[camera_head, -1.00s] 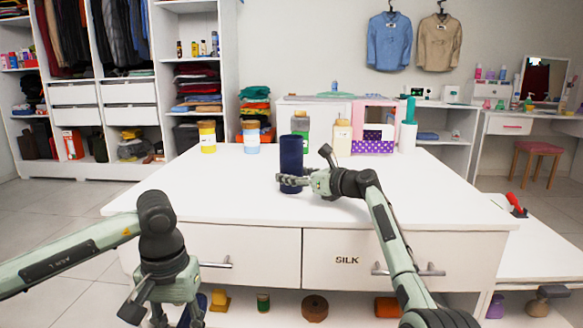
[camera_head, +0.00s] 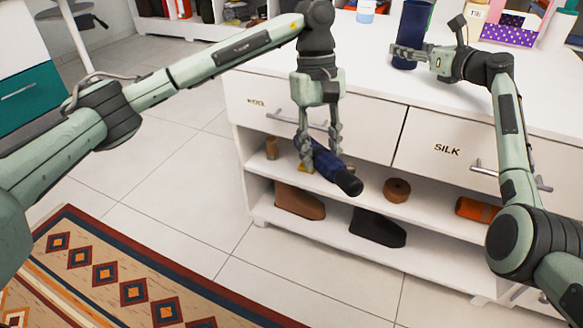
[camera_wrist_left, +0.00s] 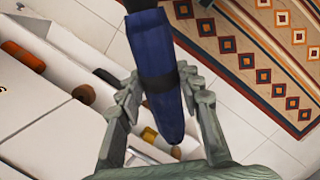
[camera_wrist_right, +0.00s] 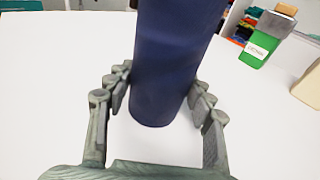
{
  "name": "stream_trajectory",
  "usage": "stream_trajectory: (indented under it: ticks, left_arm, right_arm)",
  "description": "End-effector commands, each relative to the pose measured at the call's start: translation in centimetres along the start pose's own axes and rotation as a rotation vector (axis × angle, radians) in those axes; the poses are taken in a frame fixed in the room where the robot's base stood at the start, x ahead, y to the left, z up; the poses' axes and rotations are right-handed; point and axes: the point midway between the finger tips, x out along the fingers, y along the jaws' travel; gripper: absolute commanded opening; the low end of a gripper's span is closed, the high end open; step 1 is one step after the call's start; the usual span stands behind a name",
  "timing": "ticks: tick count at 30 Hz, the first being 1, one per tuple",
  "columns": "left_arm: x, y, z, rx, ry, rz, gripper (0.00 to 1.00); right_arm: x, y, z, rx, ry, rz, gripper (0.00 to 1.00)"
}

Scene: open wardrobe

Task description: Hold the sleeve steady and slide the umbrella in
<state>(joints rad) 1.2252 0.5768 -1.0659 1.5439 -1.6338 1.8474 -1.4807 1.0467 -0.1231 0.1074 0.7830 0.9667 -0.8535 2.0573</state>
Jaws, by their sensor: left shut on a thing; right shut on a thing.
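The dark blue sleeve (camera_head: 411,35) stands upright on the white table, cut off at the top of the head view. My right gripper (camera_head: 406,53) is shut around its lower part; the sleeve (camera_wrist_right: 172,60) also shows between the fingers (camera_wrist_right: 160,98) in the right wrist view. The folded navy umbrella (camera_head: 326,165) is in my left gripper (camera_head: 319,150), which points down in front of the shelves. The umbrella lies tilted, its black end (camera_head: 347,183) toward the lower right. In the left wrist view the umbrella (camera_wrist_left: 157,62) runs between the fingers (camera_wrist_left: 160,98).
Open shelves under the table hold brown shoes (camera_head: 299,201), a black shoe (camera_head: 377,228), a brown roll (camera_head: 397,190) and an orange roll (camera_head: 477,209). A purple dotted box (camera_head: 509,35) stands at the back right. The tabletop left of the sleeve is largely clear.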

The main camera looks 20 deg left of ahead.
Motion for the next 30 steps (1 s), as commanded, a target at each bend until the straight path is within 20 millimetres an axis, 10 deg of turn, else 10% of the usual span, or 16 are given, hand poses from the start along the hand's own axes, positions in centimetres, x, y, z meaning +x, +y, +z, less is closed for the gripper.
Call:
stream_trajectory:
  ticks: [12,22,30]
  left_arm:
    - [-14.4,12.0,-4.0,-1.042,-0.489,0.593,0.0]
    - [-27.8,19.5,-9.8,-1.268,-0.724,1.076,0.0]
    - [-37.3,25.4,-10.5,-1.249,-0.85,1.354,0.0]
  right_arm:
    - [0.0,0.0,-0.1,0.0,0.001,0.0,0.3]
    - [0.0,0.0,-0.1,0.0,0.001,0.0,0.3]
    - [0.0,0.0,-0.1,0.0,0.001,0.0,0.3]
